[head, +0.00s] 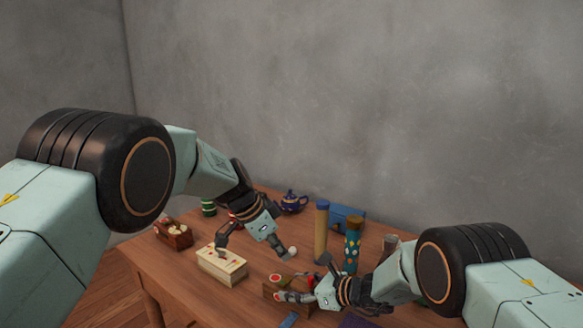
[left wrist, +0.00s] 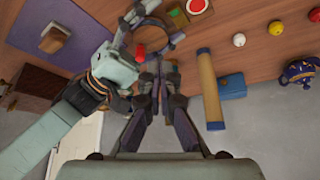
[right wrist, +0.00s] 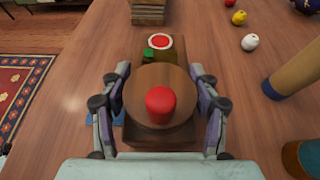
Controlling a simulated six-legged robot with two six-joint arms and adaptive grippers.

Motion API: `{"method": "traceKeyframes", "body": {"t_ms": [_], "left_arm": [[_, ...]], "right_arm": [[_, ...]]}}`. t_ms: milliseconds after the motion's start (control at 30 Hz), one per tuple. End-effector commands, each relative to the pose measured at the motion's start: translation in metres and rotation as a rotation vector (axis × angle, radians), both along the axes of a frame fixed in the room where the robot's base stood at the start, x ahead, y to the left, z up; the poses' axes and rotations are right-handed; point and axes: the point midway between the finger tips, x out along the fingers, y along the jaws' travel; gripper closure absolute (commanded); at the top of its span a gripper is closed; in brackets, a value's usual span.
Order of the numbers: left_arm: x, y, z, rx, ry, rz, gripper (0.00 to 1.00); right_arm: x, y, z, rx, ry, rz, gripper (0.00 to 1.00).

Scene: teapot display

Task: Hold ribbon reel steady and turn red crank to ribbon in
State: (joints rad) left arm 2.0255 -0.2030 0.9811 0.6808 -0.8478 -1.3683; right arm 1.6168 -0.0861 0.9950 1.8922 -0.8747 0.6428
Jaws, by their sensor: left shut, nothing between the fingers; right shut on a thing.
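The ribbon reel is a wooden block with a round wooden disc (right wrist: 142,82) and a red crank knob (right wrist: 159,104). A red-topped spot and a bit of green ribbon (right wrist: 153,53) show behind the disc. My right gripper (right wrist: 160,90) has a finger on each side of the reel and is shut on it. In the head view the reel's block (head: 270,287) is partly hidden by my right gripper (head: 303,297). My left gripper (left wrist: 152,78) is shut and empty, above the table. In the left wrist view its fingertips appear near the red knob (left wrist: 140,50); contact is unclear.
A tan column (head: 321,230) and a patterned teal cylinder (head: 352,245) stand right of my left gripper. A blue teapot (head: 293,201), blue box (head: 347,219), cream box (head: 222,266) and white ball (head: 292,250) are on the table. A purple mat (left wrist: 57,37) lies near the edge.

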Motion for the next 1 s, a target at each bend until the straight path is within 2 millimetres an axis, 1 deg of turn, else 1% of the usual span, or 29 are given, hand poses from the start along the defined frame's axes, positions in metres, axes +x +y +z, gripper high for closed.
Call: {"method": "traceKeyframes", "body": {"t_ms": [100,400,733,867,1000], "left_arm": [[-0.001,0.0,0.004,0.001,0.001,0.0,1.0],[-0.002,-0.001,0.005,0.0,0.002,-0.002,1.0],[-0.03,-0.01,0.014,0.001,0.001,-0.001,1.0],[-0.034,-0.011,0.011,0.001,0.002,-0.001,1.0],[-0.034,-0.011,-0.001,0.001,0.003,0.001,1.0]], "right_arm": [[0.0,0.0,0.001,0.0,-0.001,0.0,0.85],[0.0,0.0,0.001,0.001,-0.002,0.0,0.85],[0.0,0.0,0.001,0.0,-0.001,0.0,0.85],[0.0,0.0,0.001,0.001,-0.002,0.0,0.85],[0.0,0.0,0.001,0.001,-0.002,0.0,0.85]]}}
